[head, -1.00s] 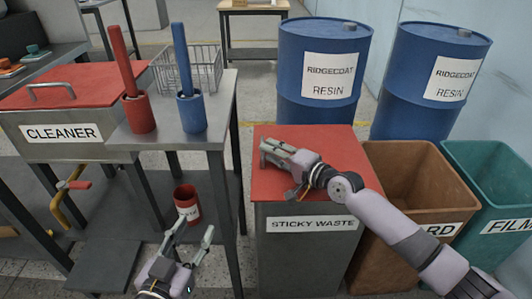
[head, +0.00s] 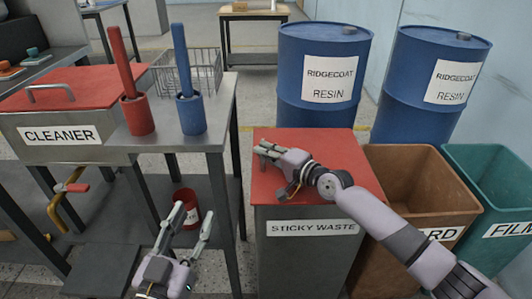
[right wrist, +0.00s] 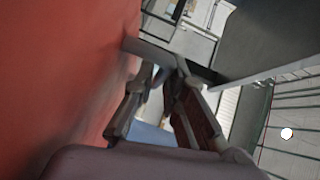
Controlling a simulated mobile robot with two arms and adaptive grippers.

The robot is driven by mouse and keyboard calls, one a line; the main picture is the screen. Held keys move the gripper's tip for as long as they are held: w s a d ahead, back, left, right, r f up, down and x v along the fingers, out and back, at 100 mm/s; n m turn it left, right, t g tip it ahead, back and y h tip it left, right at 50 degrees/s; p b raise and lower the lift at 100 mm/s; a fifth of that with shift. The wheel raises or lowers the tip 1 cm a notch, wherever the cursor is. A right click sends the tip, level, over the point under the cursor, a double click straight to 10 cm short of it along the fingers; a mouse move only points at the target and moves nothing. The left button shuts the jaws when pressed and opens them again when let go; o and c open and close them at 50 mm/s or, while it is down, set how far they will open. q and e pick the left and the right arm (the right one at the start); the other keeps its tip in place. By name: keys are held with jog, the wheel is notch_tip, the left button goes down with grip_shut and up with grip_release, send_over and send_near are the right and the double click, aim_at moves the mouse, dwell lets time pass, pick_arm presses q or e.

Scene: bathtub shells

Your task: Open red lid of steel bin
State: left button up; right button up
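The steel bin (head: 305,262) labelled STICKY WASTE stands at the middle right of the head view. Its flat red lid (head: 330,150) is closed and also fills the left of the right wrist view (right wrist: 60,80). My right gripper (head: 262,150) lies low over the lid's back left part. In the right wrist view its fingers (right wrist: 160,85) are apart, with a grey bar (right wrist: 150,48), which looks like a handle, at their tips. I cannot tell whether they touch it. My left gripper (head: 192,215) is open and empty, left of the bin.
A steel table (head: 215,125) with red and blue holders (head: 191,114) stands left of the bin. A red cup (head: 190,198) is behind my left gripper. Blue drums (head: 322,105) stand behind the bin, with brown (head: 410,170) and teal (head: 485,160) bins at right.

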grip_shut()
dwell(0.3)
